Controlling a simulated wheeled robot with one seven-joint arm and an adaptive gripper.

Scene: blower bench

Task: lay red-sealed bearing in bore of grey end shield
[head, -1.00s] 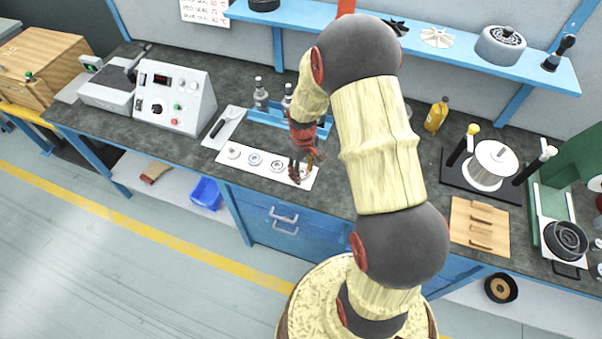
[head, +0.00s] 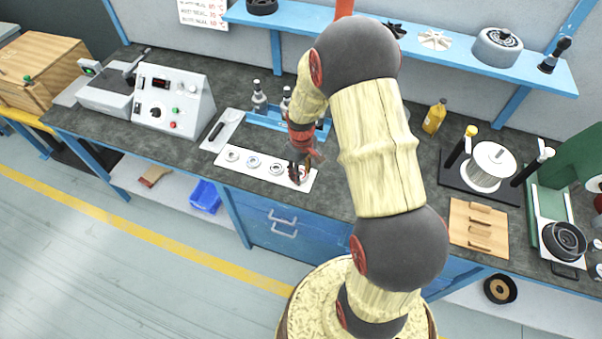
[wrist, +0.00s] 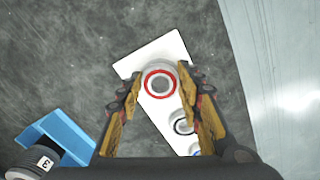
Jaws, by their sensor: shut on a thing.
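The red-sealed bearing (wrist: 160,84) shows as a red ring between my fingertips in the wrist view, at one end of a white strip (wrist: 165,50). My gripper (wrist: 159,88) is shut on it; in the head view my gripper (head: 300,174) is low over the right end of this strip (head: 228,167), hiding the bearing. I cannot tell whether the bearing touches the strip. No bore shows clearly.
Several other bearings (head: 253,162) lie along the strip. A blue shelf (head: 440,58) runs above the bench.

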